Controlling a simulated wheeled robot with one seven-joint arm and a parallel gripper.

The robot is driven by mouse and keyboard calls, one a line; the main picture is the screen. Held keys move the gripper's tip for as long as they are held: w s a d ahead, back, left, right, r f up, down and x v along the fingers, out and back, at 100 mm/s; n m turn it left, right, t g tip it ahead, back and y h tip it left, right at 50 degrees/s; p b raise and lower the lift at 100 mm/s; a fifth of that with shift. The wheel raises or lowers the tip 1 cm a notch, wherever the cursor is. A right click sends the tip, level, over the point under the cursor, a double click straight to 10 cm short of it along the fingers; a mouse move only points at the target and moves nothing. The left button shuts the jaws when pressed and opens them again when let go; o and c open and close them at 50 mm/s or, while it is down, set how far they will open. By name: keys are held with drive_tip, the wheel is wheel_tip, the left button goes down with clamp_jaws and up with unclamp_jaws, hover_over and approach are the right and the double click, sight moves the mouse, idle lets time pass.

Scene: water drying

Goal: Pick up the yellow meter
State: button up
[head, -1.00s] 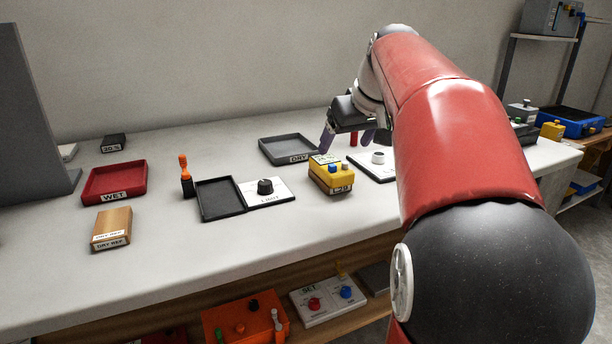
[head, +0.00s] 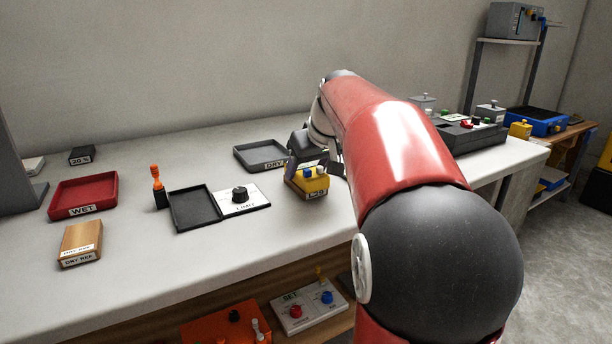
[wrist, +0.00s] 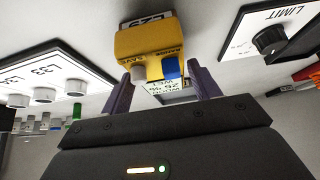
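The yellow meter (head: 311,187) stands on the white table near its front edge, with a blue and a pale knob and a label on its front. In the wrist view the yellow meter (wrist: 150,42) lies just ahead of my fingers. My gripper (wrist: 160,78) is open, its two purple fingers apart, one toward each side of the meter's knob end. I cannot tell whether either finger touches it. In the head view my gripper (head: 318,166) is right at the back of the meter, partly hidden by my arm.
A limit box with a black knob (head: 240,195) and a black tray (head: 193,208) lie left of the meter. A grey DRY tray (head: 247,156) is behind it. A white panel with several knobs (wrist: 50,77) is close by in the wrist view.

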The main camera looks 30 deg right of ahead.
drive_tip(key=c, duration=0.9)
drive_tip(key=shift+r, duration=0.15)
